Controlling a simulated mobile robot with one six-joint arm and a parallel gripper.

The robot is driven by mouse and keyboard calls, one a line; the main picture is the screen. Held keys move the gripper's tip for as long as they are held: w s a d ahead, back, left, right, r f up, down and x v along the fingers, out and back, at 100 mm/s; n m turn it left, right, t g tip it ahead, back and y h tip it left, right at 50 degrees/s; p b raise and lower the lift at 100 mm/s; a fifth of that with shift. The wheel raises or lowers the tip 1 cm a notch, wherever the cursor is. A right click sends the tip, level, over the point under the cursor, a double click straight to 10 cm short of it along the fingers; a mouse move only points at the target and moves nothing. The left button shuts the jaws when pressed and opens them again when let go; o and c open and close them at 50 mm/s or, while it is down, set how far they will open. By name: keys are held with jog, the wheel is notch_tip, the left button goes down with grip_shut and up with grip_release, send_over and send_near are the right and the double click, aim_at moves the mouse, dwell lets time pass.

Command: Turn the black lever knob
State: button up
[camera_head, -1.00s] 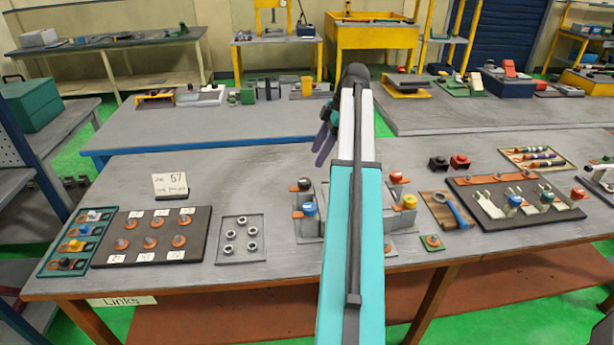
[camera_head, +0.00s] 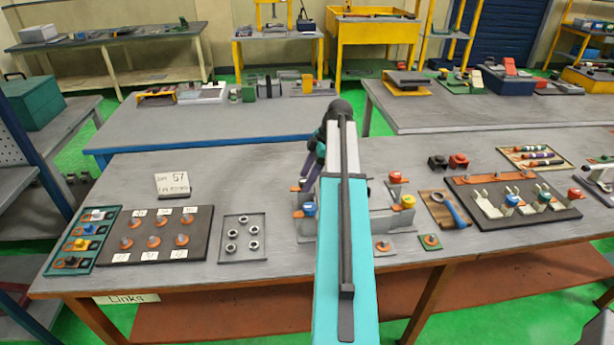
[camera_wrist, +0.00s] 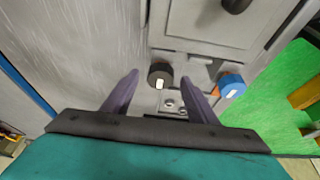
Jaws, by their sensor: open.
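The black lever knob (camera_wrist: 159,72) shows in the wrist view, a short dark cylinder with a white mark, on a grey fixture (camera_wrist: 192,72). My gripper (camera_wrist: 159,80) is open, with one purple finger on each side of the knob in the picture; I cannot tell how far above it the fingertips are. A blue knob (camera_wrist: 231,86) sits to the right, outside the right finger. It also shows in the head view (camera_head: 309,209). In the head view my gripper (camera_head: 309,172) is over the left part of the fixture, and the black knob is hidden behind my arm.
Another dark knob (camera_wrist: 236,4) shows at the wrist view's top edge. Red (camera_head: 395,177) and yellow (camera_head: 408,201) knobs stand right of my arm. A tray of nuts (camera_head: 227,250) lies to the left. The tabletop behind that tray is mostly clear.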

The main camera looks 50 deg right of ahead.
jog(key=shift+f, duration=0.1)
jog(key=c, duration=1)
jog(key=shift+a, duration=0.15)
jog(key=shift+c, duration=0.3)
